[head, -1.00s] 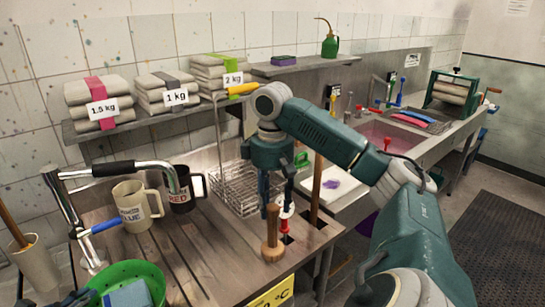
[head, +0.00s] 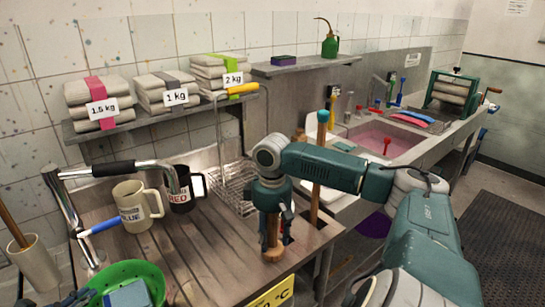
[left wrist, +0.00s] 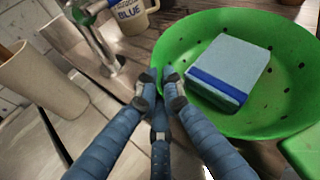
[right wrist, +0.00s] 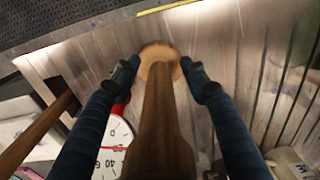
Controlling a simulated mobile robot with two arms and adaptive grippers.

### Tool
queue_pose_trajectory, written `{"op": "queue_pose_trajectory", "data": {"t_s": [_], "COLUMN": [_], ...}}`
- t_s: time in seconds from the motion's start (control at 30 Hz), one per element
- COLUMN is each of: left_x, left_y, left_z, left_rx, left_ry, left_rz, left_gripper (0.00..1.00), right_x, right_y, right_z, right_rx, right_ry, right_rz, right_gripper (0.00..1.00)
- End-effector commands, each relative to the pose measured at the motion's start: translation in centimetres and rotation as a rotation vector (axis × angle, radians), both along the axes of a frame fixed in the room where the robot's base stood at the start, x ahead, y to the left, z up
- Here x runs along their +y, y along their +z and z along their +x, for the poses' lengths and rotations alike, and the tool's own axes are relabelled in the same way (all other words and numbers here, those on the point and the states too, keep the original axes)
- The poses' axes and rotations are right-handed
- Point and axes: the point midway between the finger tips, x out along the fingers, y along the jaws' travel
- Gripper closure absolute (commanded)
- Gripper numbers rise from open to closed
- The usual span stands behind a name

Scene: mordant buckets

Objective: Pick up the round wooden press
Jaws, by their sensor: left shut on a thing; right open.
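The round wooden press (head: 272,254) stands upright on the slatted wooden counter near its front edge, with a round base and an upright handle. My right gripper (head: 278,232) is open and has come down over it. In the right wrist view the press (right wrist: 163,125) runs between the two spread fingers (right wrist: 158,73), with a gap showing on each side near the tips. In the left wrist view my left gripper (left wrist: 160,88) is shut on the rim of the green colander (left wrist: 175,40), which holds a blue-grey block (left wrist: 228,68).
A dial thermometer (right wrist: 112,145) with a red part stands close beside the press. A wooden stick (head: 318,165) and a wire rack (head: 232,190) are behind. Two mugs, blue-labelled (head: 133,207) and red-labelled (head: 182,190), stand left. The counter between mugs and press is clear.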

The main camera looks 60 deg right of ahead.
Motion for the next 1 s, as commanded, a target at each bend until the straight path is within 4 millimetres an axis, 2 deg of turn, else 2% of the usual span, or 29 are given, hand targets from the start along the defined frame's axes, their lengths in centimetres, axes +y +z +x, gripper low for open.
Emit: {"op": "queue_pose_trajectory", "data": {"t_s": [0.2,0.4,0.43,0.77,0.87,1.0], "left_x": [-0.1,-0.1,-0.1,0.0,0.0,-0.1], "left_y": [0.2,0.2,0.2,0.2,0.2,0.2], "left_z": [0.0,0.0,0.0,0.0,0.0,0.0], "left_rx": [-0.001,-0.001,-0.001,-0.001,-0.001,-0.001], "left_ry": [0.000,0.000,0.000,0.000,0.000,0.000], "left_rz": [-0.003,-0.003,-0.003,-0.003,-0.003,-0.003], "left_gripper": [1.00,1.00,1.00,1.00,1.00,1.00], "right_x": [0.0,0.0,0.0,0.0,-0.1,-0.1], "right_y": [-0.1,-0.1,-0.1,0.2,0.7,2.5], "right_z": [0.0,0.0,0.0,0.0,0.1,0.1], "right_rx": [0.000,0.000,0.000,-0.001,-0.002,-0.004], "right_ry": [0.000,0.000,0.000,0.000,0.000,0.000], "right_rz": [0.000,0.000,0.000,-0.001,-0.001,-0.001], "right_gripper": [0.57,0.97,1.00,1.00,1.00,1.00]}}
